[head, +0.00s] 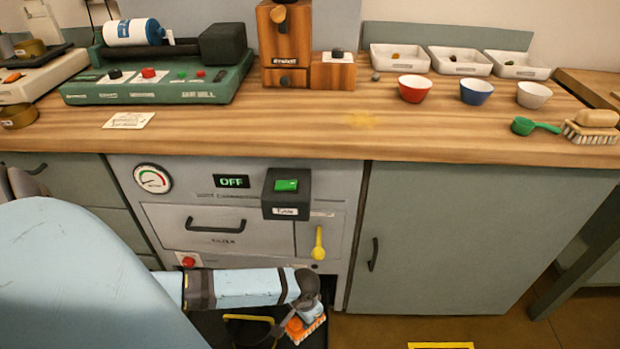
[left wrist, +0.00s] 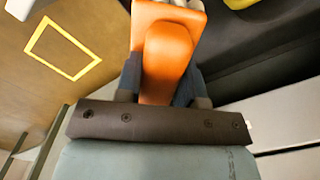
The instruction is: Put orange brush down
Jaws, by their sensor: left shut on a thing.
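My left gripper (head: 308,312) is low in front of the cabinet, at the bottom of the head view. It is shut on the orange brush (head: 304,327), which has pale bristles on its lower right side. In the left wrist view the orange brush (left wrist: 167,55) fills the space between the fingers of my left gripper (left wrist: 160,85). The brush is over or beside a dark area near the floor; I cannot tell whether it touches anything. My right gripper does not show in either view.
The wooden counter (head: 330,115) holds red (head: 414,88), blue (head: 476,91) and white (head: 533,94) bowls. A tan brush (head: 592,126) and green scoop (head: 535,126) lie at its right. A yellow floor outline (left wrist: 62,48) is left in the wrist view. A yellow-rimmed dark container (head: 250,322) is beside the gripper.

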